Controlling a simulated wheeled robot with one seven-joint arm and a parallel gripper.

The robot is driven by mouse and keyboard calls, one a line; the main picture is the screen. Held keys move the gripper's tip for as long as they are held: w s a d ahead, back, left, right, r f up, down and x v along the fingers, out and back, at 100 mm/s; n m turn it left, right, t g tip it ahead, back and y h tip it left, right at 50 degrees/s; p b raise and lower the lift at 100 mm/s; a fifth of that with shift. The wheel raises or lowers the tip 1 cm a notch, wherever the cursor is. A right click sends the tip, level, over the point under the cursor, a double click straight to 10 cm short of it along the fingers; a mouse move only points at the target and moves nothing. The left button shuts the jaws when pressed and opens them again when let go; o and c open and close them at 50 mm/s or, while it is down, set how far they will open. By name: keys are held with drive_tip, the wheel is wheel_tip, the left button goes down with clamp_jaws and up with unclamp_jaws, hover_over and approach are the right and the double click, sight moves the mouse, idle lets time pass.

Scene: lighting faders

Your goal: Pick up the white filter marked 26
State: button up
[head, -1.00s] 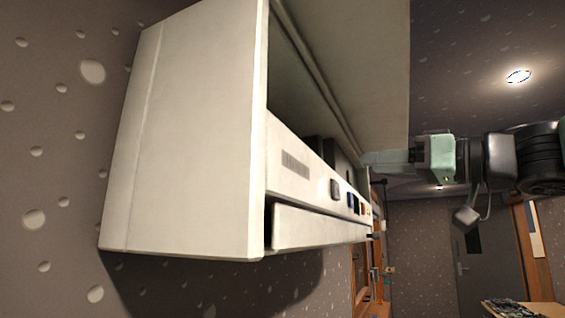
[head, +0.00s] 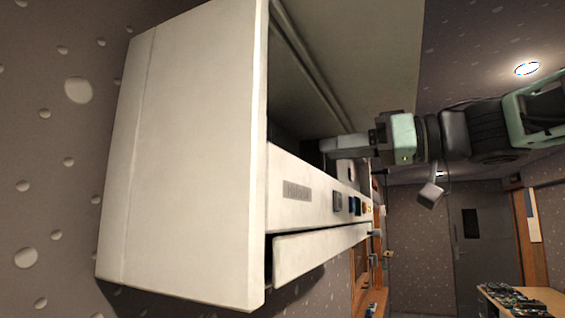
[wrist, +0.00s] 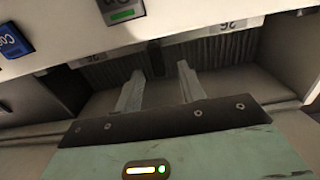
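The white filter (wrist: 219,48) shows in the wrist view as a wide white edge over dark pleats, with upside-down 26 marks at its left and right. A dark upright tab (wrist: 155,58) stands at its middle. My gripper (wrist: 161,72) is open, its two fingers apart, one on each side of the tab with gaps, the tips close to the filter's face. In the head view my gripper (head: 330,147) reaches into the open front of the white cabinet (head: 185,150). I cannot make out the filter there.
The cabinet's raised cover (head: 365,50) hangs above my arm. A panel with buttons (head: 300,195) lies below the opening; a blue button (wrist: 12,40) and a green-lit one (wrist: 122,12) show in the wrist view. A table with clutter (head: 520,303) stands far right.

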sight(308, 145)
drive_tip(key=x, duration=0.1)
drive_tip(key=p+x, duration=0.1)
drive_tip(key=x, duration=0.1)
drive_tip(key=p+x, duration=0.1)
drive_tip(key=shift+w+a+r, duration=0.15)
drive_tip(key=shift+a+r, duration=0.15)
drive_tip(key=shift+w+a+f+p, duration=0.1)
drive_tip(key=shift+w+a+p, duration=0.1)
drive_tip(key=shift+a+p, duration=0.2)
clamp_jaws()
